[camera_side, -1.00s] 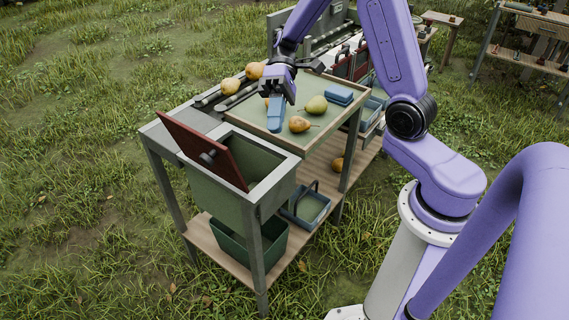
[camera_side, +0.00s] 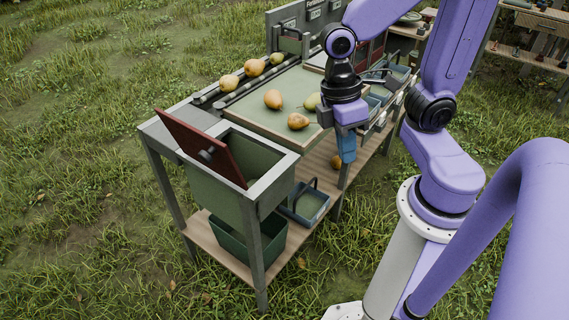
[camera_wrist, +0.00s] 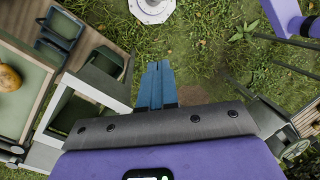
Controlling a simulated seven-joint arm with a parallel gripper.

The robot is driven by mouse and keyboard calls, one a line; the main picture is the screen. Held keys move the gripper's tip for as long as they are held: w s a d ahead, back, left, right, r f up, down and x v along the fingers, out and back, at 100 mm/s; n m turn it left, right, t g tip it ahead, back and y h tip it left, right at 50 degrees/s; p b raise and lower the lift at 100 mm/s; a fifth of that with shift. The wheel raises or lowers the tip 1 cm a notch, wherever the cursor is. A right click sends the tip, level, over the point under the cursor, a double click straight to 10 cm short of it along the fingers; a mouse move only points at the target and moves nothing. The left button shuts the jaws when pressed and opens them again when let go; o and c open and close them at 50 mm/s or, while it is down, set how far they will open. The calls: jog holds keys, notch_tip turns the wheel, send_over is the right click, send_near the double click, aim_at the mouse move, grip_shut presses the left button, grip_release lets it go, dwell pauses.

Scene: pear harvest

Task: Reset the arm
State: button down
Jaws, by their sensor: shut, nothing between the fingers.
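My gripper (camera_side: 347,148) hangs at the near right edge of the sorting tray in the side view, its blue fingers pointing down. In the wrist view its blue fingers (camera_wrist: 157,84) are together, with grass beyond and nothing held. Three pears lie on the green tray (camera_side: 246,119): a yellow one (camera_side: 273,99), an orange-brown one (camera_side: 298,121) and a greenish one (camera_side: 312,102) partly hidden by my arm. One pear (camera_wrist: 9,78) shows at the left edge of the wrist view.
A bin (camera_side: 222,187) with a raised red lid (camera_side: 201,148) stands at the near left. Several pears, including one (camera_side: 228,82), lie on the rail behind the tray. A blue basket (camera_side: 307,204) and a green crate (camera_side: 233,240) sit on the lower shelf. Grass lies around.

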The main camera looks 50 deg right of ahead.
jog(key=shift+s+d+r+n+t, duration=0.1)
jog(key=shift+s+r+n+t, duration=0.05)
jog(key=shift+s+n+t, duration=0.5)
jog(key=shift+s+d+r+n+t, duration=0.15)
jog(key=shift+s+n+t, duration=0.3)
jog(key=shift+s+t, duration=0.35)
